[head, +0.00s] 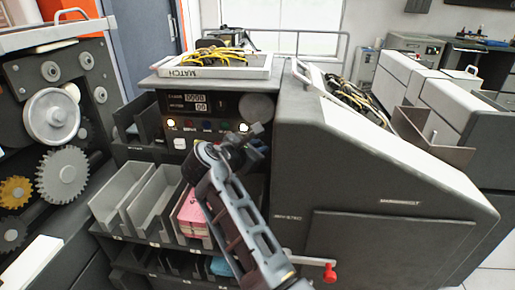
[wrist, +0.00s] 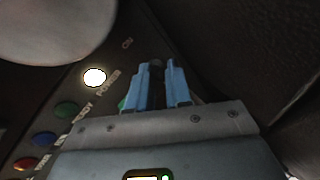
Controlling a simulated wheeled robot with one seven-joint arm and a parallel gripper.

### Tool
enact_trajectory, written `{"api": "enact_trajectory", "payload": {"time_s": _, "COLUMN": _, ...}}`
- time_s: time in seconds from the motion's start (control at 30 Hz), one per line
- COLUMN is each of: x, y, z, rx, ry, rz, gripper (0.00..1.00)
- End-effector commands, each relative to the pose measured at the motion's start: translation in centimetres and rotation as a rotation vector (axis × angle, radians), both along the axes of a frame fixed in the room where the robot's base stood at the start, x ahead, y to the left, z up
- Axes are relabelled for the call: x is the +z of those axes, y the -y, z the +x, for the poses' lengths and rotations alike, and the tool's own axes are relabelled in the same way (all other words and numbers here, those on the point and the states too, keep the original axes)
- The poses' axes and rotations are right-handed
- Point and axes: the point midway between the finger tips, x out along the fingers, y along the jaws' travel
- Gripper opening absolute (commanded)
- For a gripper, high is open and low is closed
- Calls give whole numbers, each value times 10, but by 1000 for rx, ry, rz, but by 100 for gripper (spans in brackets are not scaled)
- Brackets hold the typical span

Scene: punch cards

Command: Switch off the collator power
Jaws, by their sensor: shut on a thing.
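The collator's dark control panel (head: 205,112) faces me, with number counters and a row of lamps. The lamp (wrist: 94,77) beside the POWER label is lit white, and it also shows lit in the head view (head: 243,127). The word ON is printed above it in the wrist view. My gripper (wrist: 156,75) is at the panel's right end, its blue fingers shut around a small dark switch lever (wrist: 157,68). The lever's base and exact tilt are hidden by the fingers. In the head view my arm covers this part of the panel.
A round grey disc (wrist: 55,25) lies close to the left of my gripper. The collator's dark sloped housing (head: 380,185) stands close on the right. Grey card bins (head: 120,197) and pink cards (head: 190,215) sit below. A tray of yellow cables (head: 217,72) is on top.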

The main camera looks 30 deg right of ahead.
Motion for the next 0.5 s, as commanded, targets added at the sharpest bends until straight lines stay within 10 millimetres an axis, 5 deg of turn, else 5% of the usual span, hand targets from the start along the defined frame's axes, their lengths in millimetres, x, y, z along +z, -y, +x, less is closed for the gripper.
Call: {"api": "enact_trajectory", "payload": {"time_s": 0.5, "x": -22, "y": -1, "z": -5, "rx": -3, "ry": 234, "rz": -178, "gripper": 0}}
